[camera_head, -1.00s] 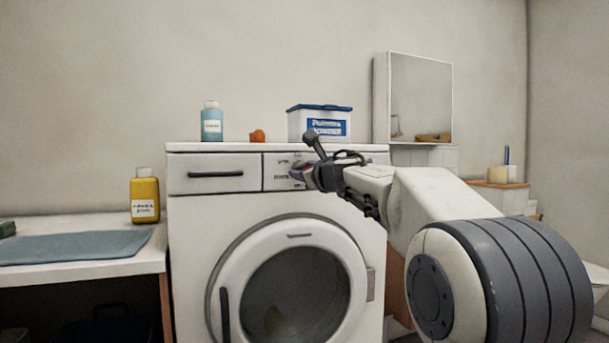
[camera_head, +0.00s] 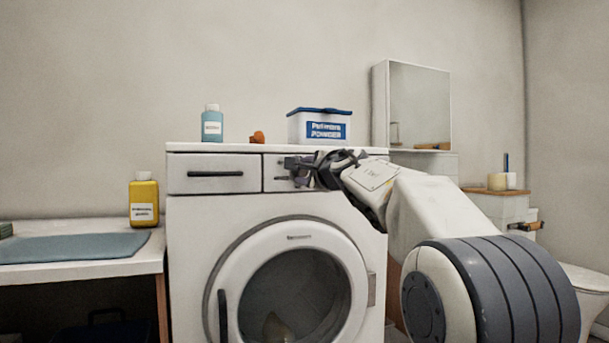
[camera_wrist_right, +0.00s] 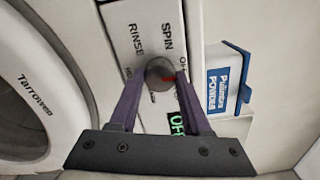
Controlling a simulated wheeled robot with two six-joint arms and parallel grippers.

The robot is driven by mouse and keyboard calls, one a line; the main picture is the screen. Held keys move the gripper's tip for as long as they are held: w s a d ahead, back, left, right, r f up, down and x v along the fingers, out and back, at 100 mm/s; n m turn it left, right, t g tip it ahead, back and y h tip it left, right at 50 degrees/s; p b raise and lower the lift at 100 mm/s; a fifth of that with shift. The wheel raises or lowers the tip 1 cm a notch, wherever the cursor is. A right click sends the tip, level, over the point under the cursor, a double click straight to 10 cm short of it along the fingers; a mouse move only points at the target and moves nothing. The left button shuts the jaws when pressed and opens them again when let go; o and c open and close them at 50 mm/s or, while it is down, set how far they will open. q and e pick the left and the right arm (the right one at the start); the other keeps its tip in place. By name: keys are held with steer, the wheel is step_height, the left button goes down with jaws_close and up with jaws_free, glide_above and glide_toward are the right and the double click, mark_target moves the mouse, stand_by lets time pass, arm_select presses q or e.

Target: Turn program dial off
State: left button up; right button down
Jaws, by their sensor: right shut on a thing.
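The washing machine (camera_head: 190,240) stands in the middle of the head view, with its control panel at the upper right of its front. My right gripper (camera_wrist_right: 160,80) is shut on the dial, one finger on each side. In the head view my right gripper (camera_head: 305,170) is at the panel and hides the dial. My left gripper is not in view.
A white powder box (camera_head: 320,126), an orange item (camera_head: 257,137) and a blue bottle (camera_head: 212,124) stand on top of the machine. A yellow bottle (camera_head: 144,200) stands on the counter at left. The round door (camera_head: 300,232) is below the panel.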

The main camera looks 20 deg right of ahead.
steer(key=shift+f+n, duration=0.1)
steer(key=shift+n, duration=0.5)
steer(key=shift+c, duration=1.8)
jaws_free()
steer(key=s+b, duration=0.2)
steer(key=s, duration=0.8)
steer(key=shift+s+d, duration=0.2)
